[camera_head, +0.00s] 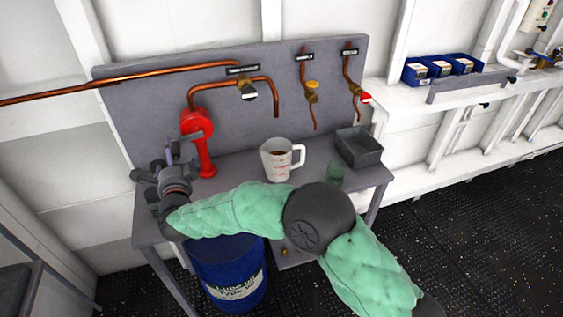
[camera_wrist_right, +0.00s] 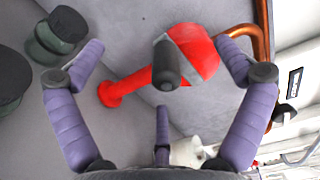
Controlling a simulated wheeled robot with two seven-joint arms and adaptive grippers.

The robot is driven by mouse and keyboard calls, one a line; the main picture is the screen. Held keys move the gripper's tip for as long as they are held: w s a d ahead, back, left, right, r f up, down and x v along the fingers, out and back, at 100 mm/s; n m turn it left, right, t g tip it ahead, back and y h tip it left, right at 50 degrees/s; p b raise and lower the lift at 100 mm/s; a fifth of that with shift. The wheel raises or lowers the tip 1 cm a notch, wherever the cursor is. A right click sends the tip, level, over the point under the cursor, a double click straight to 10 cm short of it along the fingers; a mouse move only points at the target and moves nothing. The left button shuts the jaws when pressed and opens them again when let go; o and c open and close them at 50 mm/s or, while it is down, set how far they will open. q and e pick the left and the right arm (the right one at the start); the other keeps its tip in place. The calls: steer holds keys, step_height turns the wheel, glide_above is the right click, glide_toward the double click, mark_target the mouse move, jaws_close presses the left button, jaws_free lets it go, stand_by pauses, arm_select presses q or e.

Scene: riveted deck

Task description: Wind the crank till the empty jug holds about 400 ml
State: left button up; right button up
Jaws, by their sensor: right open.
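A red crank pump (camera_head: 203,160) stands at the left of the grey bench, against its back panel. In the right wrist view the red pump (camera_wrist_right: 203,52) carries a dark cylindrical crank handle (camera_wrist_right: 166,64). My right gripper (camera_head: 172,158) is beside the pump on its left. Its purple fingers (camera_wrist_right: 160,75) are spread apart, with the handle showing between them, not gripped. A white translucent jug (camera_head: 277,163) with red markings stands mid-bench, below the copper spout; something brown shows inside, its level unclear. My left gripper is out of view.
A dark tray (camera_head: 359,161) and a greenish cup (camera_head: 335,173) are right of the jug, the cup partly behind my arm. Valved copper pipes (camera_head: 311,92) hang from the panel. A blue drum (camera_head: 228,277) stands below. Dark round objects (camera_wrist_right: 61,31) lie left in the wrist view.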

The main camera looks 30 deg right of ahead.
steer(key=v, duration=0.7)
steer(key=shift+s, duration=0.2)
stand_by(0.6)
